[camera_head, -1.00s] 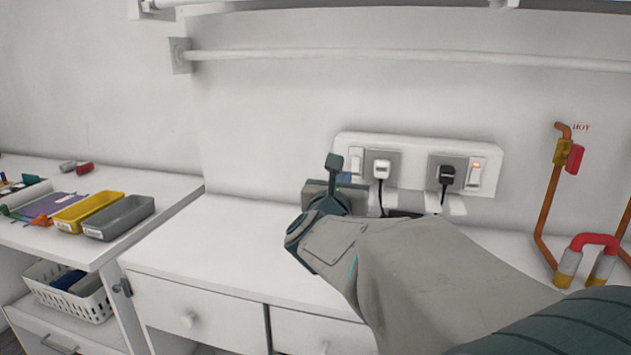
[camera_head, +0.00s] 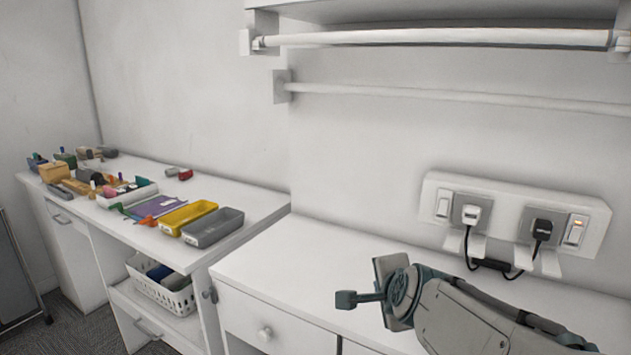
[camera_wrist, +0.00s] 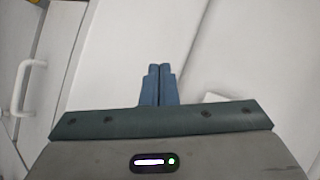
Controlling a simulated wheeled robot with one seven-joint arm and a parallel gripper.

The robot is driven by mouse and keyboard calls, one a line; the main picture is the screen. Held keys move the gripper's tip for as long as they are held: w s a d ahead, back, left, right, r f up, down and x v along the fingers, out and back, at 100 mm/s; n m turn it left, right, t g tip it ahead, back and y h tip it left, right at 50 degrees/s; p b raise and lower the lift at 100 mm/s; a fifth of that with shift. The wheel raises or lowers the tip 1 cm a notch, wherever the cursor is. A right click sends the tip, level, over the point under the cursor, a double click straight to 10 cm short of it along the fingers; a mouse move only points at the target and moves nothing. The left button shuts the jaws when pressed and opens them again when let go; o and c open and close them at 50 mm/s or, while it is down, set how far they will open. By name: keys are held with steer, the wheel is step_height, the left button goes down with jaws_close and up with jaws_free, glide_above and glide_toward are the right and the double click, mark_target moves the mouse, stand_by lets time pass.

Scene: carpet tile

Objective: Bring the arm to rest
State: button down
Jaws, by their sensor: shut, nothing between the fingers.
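My gripper (camera_head: 346,299) is at the lower right of the head view, above the white counter (camera_head: 290,250) and pointing left. In the wrist view its two blue fingers (camera_wrist: 158,84) lie together with nothing between them. My forearm runs from the gripper to the bottom right corner of the head view and hides part of the counter. White cabinet fronts and a white handle (camera_wrist: 27,88) show past the fingers in the wrist view.
A wall socket panel (camera_head: 515,214) with two plugs and hanging cords is behind my arm. A rail (camera_head: 430,92) runs above it. At left, a lower desk holds a yellow tray (camera_head: 188,217), a grey tray (camera_head: 213,228) and small items. A white basket (camera_head: 160,285) sits below.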

steer(key=s+d+f+n+g+p, duration=0.1)
steer(key=s+f+n+g, duration=0.1)
steer(key=s+n+g, duration=0.2)
steer(key=s+d+f+n+g+p, duration=0.2)
steer(key=s+f+n+g, duration=0.1)
steer(key=s+n, duration=0.8)
steer(key=shift+s+n+g+h, duration=0.35)
steer(key=shift+s+g, duration=0.25)
steer(key=shift+s, duration=0.2)
